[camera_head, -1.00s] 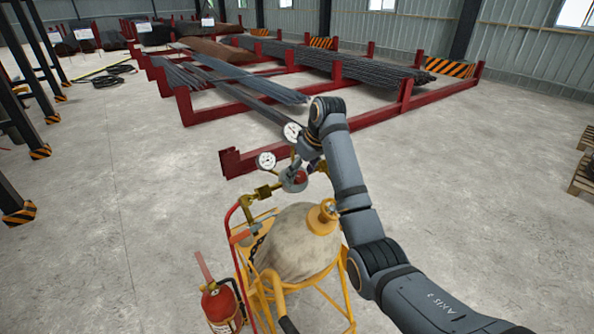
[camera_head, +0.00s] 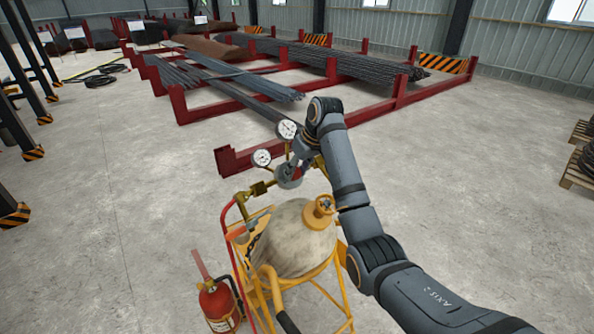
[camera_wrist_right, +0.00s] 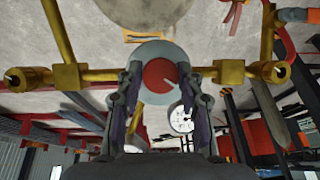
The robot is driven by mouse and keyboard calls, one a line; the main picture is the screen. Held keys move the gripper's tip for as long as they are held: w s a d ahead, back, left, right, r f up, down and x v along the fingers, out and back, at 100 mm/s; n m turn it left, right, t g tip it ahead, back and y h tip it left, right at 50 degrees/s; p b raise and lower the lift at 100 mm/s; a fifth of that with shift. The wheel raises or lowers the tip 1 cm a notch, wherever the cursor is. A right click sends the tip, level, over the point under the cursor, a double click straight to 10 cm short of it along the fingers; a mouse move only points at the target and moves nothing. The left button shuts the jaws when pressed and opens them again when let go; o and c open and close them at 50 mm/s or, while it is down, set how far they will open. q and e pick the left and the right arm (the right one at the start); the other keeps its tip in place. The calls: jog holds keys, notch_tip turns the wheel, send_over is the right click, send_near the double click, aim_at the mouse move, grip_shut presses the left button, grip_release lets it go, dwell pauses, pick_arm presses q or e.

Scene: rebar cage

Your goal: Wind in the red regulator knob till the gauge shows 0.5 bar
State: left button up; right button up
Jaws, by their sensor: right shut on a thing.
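The red regulator knob (camera_wrist_right: 160,77) shows in the right wrist view as a red disc with a pale line, in front of a round grey regulator body (camera_wrist_right: 170,50). My right gripper (camera_wrist_right: 160,84) has a finger on each side of the knob and is shut on it. In the head view the gripper (camera_head: 303,158) is partly hidden by its own wrist, and the regulator (camera_head: 289,176) is beside it. Two white dial gauges, an upper one (camera_head: 288,129) and a lower one (camera_head: 262,158), stand near it. Their readings are too small to tell. My left gripper is out of view.
Under the regulator is a pale gas cylinder (camera_head: 292,240) in a yellow cart (camera_head: 345,300). A red fire extinguisher (camera_head: 219,305) stands at its left. A red rack (camera_head: 240,158) with rebar lies behind.

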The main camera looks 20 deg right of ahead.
jog(key=m+y, duration=0.1)
jog(key=m, duration=0.1)
jog(key=shift+d+m+y, duration=0.1)
jog(key=shift+m+y, duration=0.2)
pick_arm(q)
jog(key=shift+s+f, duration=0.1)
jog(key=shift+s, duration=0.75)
pick_arm(e)
jog(key=o, duration=1.2)
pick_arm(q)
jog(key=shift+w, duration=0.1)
pick_arm(e)
jog(key=shift+d+r, duration=0.1)
jog(key=shift+r, duration=0.15)
jog(key=v, duration=0.7)
